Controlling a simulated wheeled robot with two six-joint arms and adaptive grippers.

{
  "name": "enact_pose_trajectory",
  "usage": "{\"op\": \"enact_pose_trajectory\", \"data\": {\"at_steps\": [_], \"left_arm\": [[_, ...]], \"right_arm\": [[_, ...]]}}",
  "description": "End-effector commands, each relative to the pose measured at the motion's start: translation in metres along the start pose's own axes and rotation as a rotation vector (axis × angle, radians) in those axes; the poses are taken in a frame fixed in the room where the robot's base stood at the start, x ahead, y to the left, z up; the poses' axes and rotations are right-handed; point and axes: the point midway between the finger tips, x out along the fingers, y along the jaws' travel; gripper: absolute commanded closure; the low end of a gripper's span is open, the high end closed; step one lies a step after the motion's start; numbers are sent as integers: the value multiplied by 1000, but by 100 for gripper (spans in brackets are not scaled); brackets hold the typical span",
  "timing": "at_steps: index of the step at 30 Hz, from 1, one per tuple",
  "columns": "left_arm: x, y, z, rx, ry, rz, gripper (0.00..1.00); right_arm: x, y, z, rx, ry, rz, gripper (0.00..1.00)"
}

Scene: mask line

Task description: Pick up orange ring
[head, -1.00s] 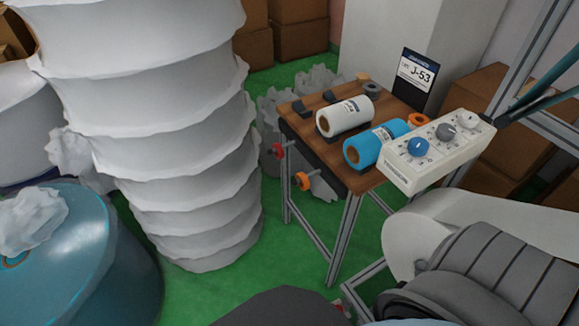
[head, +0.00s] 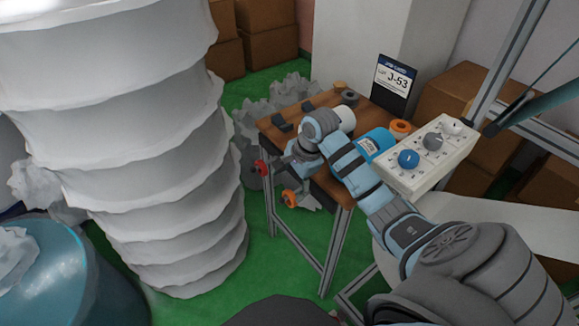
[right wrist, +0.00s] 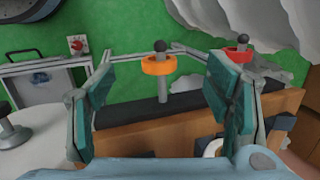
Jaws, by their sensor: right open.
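An orange ring (head: 289,198) hangs on a peg at the front side of the wooden table. In the right wrist view the orange ring (right wrist: 158,65) sits around a grey peg with a dark ball end, centred between the fingers and beyond them. My right gripper (head: 302,163) is over the table's front left edge, above the ring in the picture. In the right wrist view the right gripper (right wrist: 160,92) is open, with nothing between its fingers. A second orange ring (head: 400,126) lies on the table top. My left gripper is not in view.
A red ring (head: 262,168) is on another peg left of the orange one. A control box (head: 430,158) is at the right. A tall white stack (head: 150,130) stands at the left.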

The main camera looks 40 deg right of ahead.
Motion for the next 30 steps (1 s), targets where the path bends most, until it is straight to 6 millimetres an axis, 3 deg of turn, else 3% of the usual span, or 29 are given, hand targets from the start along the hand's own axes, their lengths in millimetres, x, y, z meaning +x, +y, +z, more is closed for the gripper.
{"op": "enact_pose_trajectory", "data": {"at_steps": [1,3,12,19,25,30], "left_arm": [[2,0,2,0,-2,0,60],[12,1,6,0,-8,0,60],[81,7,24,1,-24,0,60],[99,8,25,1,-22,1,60],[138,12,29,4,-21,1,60],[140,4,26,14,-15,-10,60]], "right_arm": [[-10,-2,-14,-34,70,2,28],[-8,-2,-24,-57,120,10,28],[69,1,-34,-58,124,14,28],[87,0,-35,-58,123,15,28],[125,2,-37,-56,122,15,28],[127,0,-37,-57,123,15,28]]}}
